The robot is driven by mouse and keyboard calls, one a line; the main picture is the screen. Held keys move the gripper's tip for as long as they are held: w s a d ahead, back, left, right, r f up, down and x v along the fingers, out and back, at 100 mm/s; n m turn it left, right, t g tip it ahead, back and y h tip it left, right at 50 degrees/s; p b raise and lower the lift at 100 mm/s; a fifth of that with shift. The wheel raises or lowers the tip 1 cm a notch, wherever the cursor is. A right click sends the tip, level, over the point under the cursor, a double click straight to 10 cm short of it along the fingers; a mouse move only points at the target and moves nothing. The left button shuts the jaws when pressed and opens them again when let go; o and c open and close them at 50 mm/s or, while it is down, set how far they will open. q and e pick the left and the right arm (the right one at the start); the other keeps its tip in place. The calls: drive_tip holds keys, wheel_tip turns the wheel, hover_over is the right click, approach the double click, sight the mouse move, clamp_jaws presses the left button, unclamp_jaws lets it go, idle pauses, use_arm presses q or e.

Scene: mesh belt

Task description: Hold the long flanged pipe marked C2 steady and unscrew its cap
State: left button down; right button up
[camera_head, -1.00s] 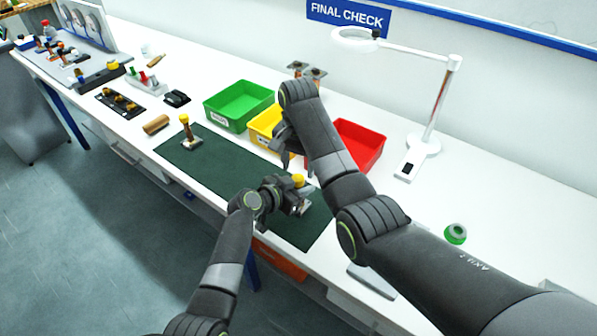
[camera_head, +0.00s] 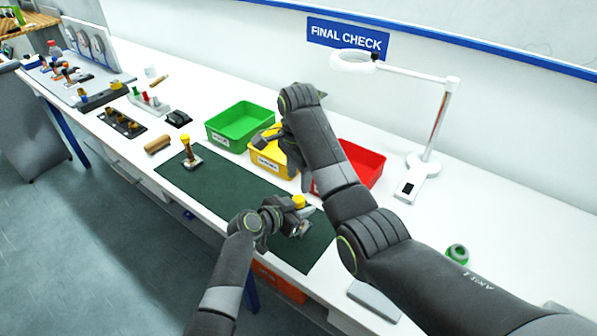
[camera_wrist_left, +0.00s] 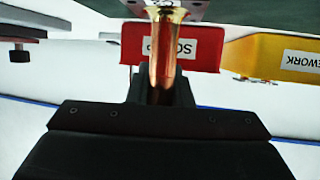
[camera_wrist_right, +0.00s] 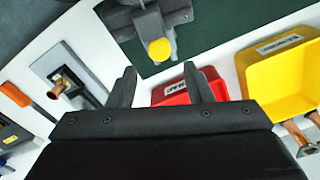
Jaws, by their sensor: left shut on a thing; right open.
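My left gripper (camera_head: 284,214) is shut on a copper pipe on the green mat (camera_head: 225,190). The pipe's yellow cap (camera_head: 298,201) shows above the jaws. My right gripper (camera_head: 290,160) is open and empty, over the front of the yellow bin. In the right wrist view the yellow cap (camera_wrist_right: 159,50) lies beyond the open fingertips (camera_wrist_right: 160,80), apart from them. A second yellow-capped pipe (camera_head: 187,152) stands upright farther left on the mat.
Green (camera_head: 240,122), yellow (camera_head: 265,165) and red (camera_head: 362,165) bins stand behind the mat. A white lamp (camera_head: 425,162) stands at the right. A copper cylinder (camera_head: 157,144) and a black rack (camera_head: 122,123) lie to the left. A green ring (camera_head: 457,253) lies front right.

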sight(299, 198)
wheel_tip(299, 198, down, 7)
idle(0.3)
drive_tip(key=c, duration=1)
drive_tip(key=n, duration=0.7)
drive_tip(key=o, duration=1.1)
